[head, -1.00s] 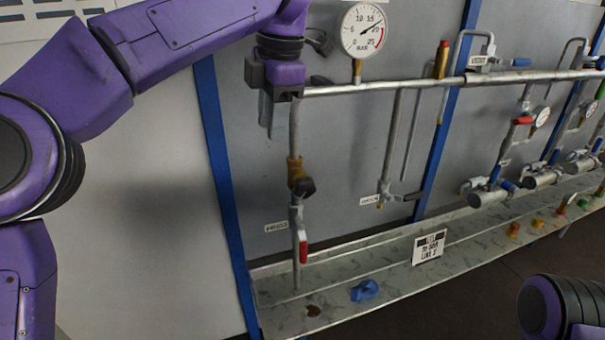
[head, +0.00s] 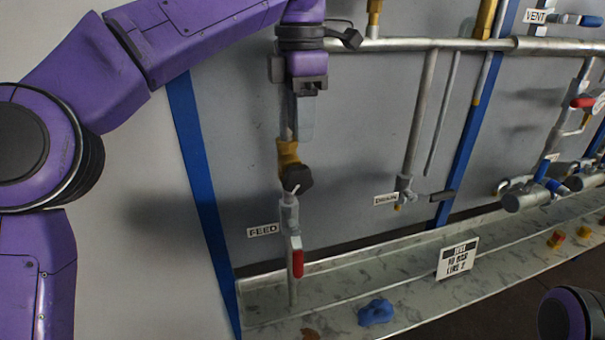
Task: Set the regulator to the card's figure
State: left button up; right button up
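The regulator (head: 288,153) is a brass body with a dark knob (head: 297,180) on the vertical feed pipe. The card (head: 457,258) stands on the tray's ledge; its print is small and seems to read "TEST 10 BAR LINE 2". My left gripper (head: 303,138) points down in front of the feed pipe, just above the regulator. Its fingers overlap in this view, so I cannot tell their gap. No contact with the knob shows. The pressure gauge is out of view now. My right gripper is not in view.
A red-handled valve (head: 296,258) sits below the regulator by the FEED label (head: 262,230). A drain valve (head: 405,190) is to the right. A horizontal pipe (head: 420,45) runs behind my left wrist. A blue lump (head: 376,312) lies on the tray (head: 340,285).

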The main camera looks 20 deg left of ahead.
aim_at(298, 166)
pick_arm(q)
jog(key=f+b, duration=0.1)
jog(key=f, duration=0.1)
jog(key=f+b, duration=0.1)
jog(key=f, duration=0.4)
jog(key=shift+s+a+f+b, duration=0.15)
jog(key=shift+s+a+b, duration=0.15)
jog(key=shift+b, duration=0.1)
jog(key=shift+w+d+f, duration=0.1)
jog(key=shift+w+f, duration=0.05)
jog(key=shift+f, duration=0.3)
grip_shut()
